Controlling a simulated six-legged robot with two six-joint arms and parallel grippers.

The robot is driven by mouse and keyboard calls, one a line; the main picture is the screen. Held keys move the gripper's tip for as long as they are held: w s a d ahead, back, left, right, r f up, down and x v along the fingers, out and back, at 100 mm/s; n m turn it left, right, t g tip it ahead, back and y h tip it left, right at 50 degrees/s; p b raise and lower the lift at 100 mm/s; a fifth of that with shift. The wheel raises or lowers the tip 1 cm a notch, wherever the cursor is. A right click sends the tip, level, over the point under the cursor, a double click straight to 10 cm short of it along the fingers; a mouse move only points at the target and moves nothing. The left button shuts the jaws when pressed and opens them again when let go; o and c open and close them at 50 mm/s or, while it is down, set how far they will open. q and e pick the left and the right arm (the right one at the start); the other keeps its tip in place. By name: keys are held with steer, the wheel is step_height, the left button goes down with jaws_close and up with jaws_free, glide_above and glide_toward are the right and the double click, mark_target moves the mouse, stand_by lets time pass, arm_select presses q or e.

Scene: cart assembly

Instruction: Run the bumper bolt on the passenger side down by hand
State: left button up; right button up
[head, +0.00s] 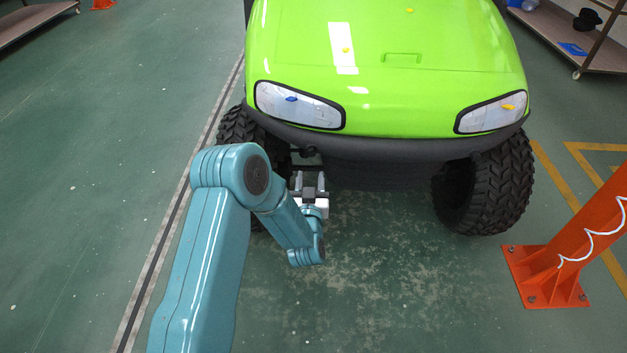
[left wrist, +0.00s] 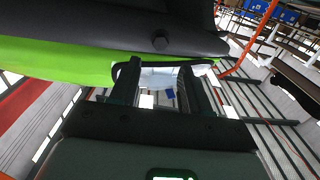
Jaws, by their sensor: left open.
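The lime-green cart (head: 390,95) faces me, with its black bumper (head: 390,150) across the front. My left gripper (head: 310,180) is low at the picture's left end of the bumper, beside the front wheel. In the left wrist view the gripper (left wrist: 158,68) is open and empty, its two dark fingers apart. A dark round bolt head (left wrist: 160,40) stands out from the black bumper surface (left wrist: 80,22) just beyond the fingertips, roughly centred between them. It looks apart from both fingers. I cannot make out the bolt in the head view. My right gripper is not in view.
Knobby front tires flank the bumper, one on the right (head: 490,185), the other partly behind my arm. An orange post (head: 565,260) stands at the lower right. Shelving (head: 570,40) is at the upper right. The green floor before the cart is clear.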

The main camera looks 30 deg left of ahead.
mark_target(312, 154)
arm_select(q)
steer(key=x, duration=0.9)
jaws_close()
steer(key=m, duration=0.7)
steer(key=shift+f, duration=0.1)
steer(key=m, duration=0.6)
steer(key=shift+m, duration=0.3)
steer(key=m, duration=0.6)
steer(key=shift+d, duration=0.1)
steer(key=m, duration=0.9)
steer(key=shift+m, duration=0.4)
jaws_free()
steer(key=shift+s, duration=0.1)
